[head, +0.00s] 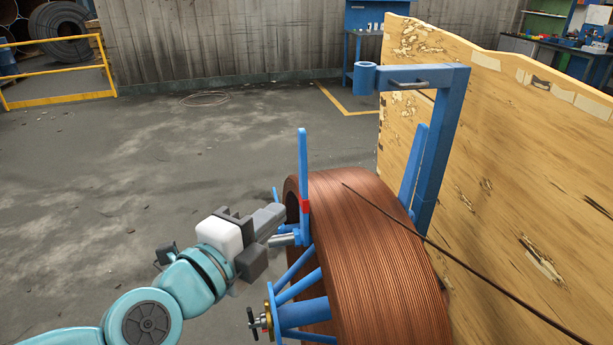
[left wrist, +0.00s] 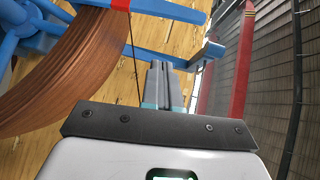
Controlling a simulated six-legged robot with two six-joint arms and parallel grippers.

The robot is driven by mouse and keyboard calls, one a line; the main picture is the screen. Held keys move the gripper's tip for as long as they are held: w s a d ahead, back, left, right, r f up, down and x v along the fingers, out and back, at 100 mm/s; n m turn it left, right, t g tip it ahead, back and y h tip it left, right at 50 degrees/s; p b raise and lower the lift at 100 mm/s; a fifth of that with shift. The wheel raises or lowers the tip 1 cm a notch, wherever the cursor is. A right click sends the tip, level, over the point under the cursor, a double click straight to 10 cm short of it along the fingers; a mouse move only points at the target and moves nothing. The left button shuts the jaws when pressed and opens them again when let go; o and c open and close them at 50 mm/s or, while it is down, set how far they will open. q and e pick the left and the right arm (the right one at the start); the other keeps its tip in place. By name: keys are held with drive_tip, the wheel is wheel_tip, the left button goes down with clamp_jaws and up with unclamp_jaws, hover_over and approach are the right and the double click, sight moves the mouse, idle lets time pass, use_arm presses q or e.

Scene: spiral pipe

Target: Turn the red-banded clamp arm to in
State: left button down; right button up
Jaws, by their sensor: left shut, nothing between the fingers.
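The red-banded clamp arm (head: 303,165) is a blue bar standing upright at the left face of the copper pipe coil (head: 375,250). Its red band (head: 304,205) is low on the bar, and the band also shows at the top edge of the left wrist view (left wrist: 121,4). My left gripper (head: 278,212) is just left of the clamp arm, near the band's height. Its fingers (left wrist: 160,75) are shut with nothing between them. In the left wrist view the fingertips appear apart from the clamp arm. My right gripper is not in view.
Blue spokes and a hub (head: 303,312) with a dark handwheel (head: 258,320) are below the clamp arm. A blue post with a cross arm (head: 440,130) stands behind the coil. A wooden panel (head: 510,150) closes off the right. The floor on the left is mostly clear.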

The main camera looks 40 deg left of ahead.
use_arm(q)
approach(303, 192)
drive_tip(key=w+d+r, duration=0.3)
drive_tip(key=w+r, duration=0.1)
drive_tip(key=w+a+b, duration=0.1)
drive_tip(key=w+a, duration=0.2)
drive_tip(key=shift+b, duration=0.3)
